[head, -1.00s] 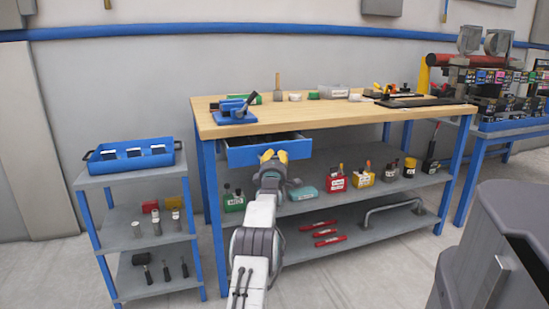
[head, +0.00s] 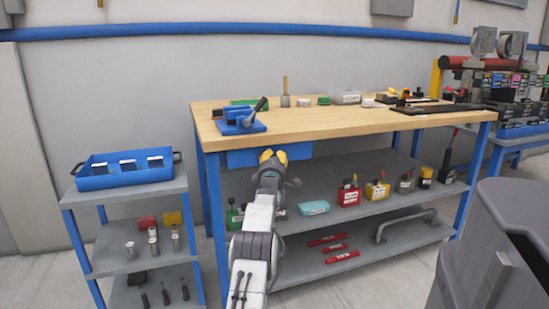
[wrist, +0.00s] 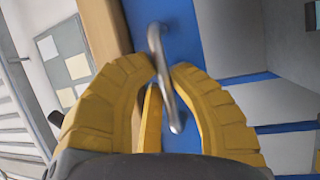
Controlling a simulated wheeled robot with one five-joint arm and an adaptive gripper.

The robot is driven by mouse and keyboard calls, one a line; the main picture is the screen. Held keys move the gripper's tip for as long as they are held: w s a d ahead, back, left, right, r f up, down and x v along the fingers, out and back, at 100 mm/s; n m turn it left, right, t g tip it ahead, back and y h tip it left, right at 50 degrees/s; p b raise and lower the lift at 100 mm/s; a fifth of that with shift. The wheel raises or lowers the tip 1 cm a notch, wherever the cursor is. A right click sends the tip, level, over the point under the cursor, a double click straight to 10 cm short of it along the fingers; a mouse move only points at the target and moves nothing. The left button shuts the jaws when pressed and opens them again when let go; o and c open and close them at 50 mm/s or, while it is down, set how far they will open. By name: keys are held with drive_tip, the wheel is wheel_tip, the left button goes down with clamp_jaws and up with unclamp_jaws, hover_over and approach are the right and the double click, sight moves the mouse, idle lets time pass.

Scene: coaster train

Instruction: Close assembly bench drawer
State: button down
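The assembly bench (head: 330,123) has a wooden top and blue legs. Its blue drawer (head: 238,158) sits under the left part of the top. The drawer front looks about level with the bench's front edge, and no inside shows. My gripper (head: 273,154) is in front of the drawer, hiding part of its front. In the wrist view, the metal drawer handle (wrist: 156,45) runs between the yellow fingertips of my gripper (wrist: 163,72). The fingers are drawn in close around the handle. The blue drawer front (wrist: 185,30) lies just beyond.
A blue vise (head: 240,122) stands on the bench above the drawer. A grey cart (head: 125,192) with a blue tray (head: 100,183) stands at the left. Boxes and red tools lie on the lower shelves. A dark grey bulky object (head: 480,250) fills the right foreground.

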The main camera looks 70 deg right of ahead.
drive_tip(key=shift+w+f, duration=0.1)
drive_tip(key=shift+w, duration=0.2)
drive_tip(key=c, duration=1.5)
unclamp_jaws()
drive_tip(key=shift+w, duration=0.1)
drive_tip(key=o, duration=0.4)
drive_tip(key=shift+s, duration=0.2)
drive_tip(key=shift+s+a, duration=0.1)
drive_tip(key=shift+a, duration=0.05)
drive_tip(key=shift+v, duration=5.75)
